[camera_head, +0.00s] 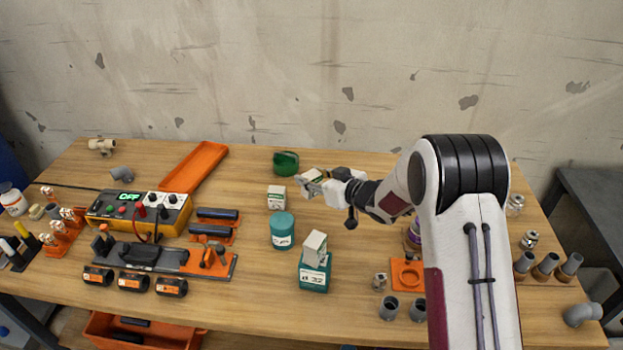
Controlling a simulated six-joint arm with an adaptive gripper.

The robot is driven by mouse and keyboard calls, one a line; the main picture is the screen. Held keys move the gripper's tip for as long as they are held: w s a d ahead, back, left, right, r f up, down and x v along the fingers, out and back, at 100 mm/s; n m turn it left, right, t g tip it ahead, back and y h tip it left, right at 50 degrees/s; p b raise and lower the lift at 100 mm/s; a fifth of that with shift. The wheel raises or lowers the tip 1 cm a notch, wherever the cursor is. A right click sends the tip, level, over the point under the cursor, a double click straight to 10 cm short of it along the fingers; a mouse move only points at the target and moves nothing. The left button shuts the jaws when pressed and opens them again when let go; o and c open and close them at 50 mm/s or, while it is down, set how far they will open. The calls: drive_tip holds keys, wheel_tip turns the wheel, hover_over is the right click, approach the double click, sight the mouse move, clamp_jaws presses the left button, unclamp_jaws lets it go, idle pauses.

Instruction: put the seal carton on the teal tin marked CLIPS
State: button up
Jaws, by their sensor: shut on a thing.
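My gripper (307,184) is shut on a small white carton with a green marking (314,173), held near the middle back of the table. I take this to be the seal carton, but its print is too small to read. A round teal tin (282,232) with a pale label stands in front of it and to its left. The label is too small to read for certain. The tin's lid shows nothing on it. The held carton is apart from the tin, and the gripper partly hides it.
A similar white carton (276,198) stands just behind the tin. A teal box (314,276) bears another white carton (315,247) to the front right. A dark green round container (286,163) is at the back. An orange tray (196,166) and a yellow meter unit (138,210) lie left.

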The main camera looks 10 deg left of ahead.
drive_tip(key=shift+d, duration=0.15)
drive_tip(key=shift+w+r, duration=0.2)
drive_tip(key=shift+r, duration=0.05)
drive_tip(key=shift+w+a+r+n+y, duration=0.2)
drive_tip(key=shift+a+r+n+y, duration=0.1)
drive_tip(key=shift+r, duration=0.35)
drive_tip(key=s+a+r+n+g+y, duration=0.3)
drive_tip(key=s+a+r+n+g, duration=0.3)
drive_tip(key=s+r+n+g, duration=0.1)
drive_tip(key=s+n+g, duration=0.1)
drive_tip(key=s+g, duration=0.1)
drive_tip(key=s, duration=0.1)
drive_tip(key=shift+s+a+r+g+y, duration=0.3)
drive_tip(key=shift+s+r+g, duration=0.05)
drive_tip(key=shift+s+g, duration=0.05)
drive_tip(key=shift+f, duration=0.1)
wheel_tip(320, 180, down, 6)
idle(0.4)
drive_tip(key=shift+f, duration=0.15)
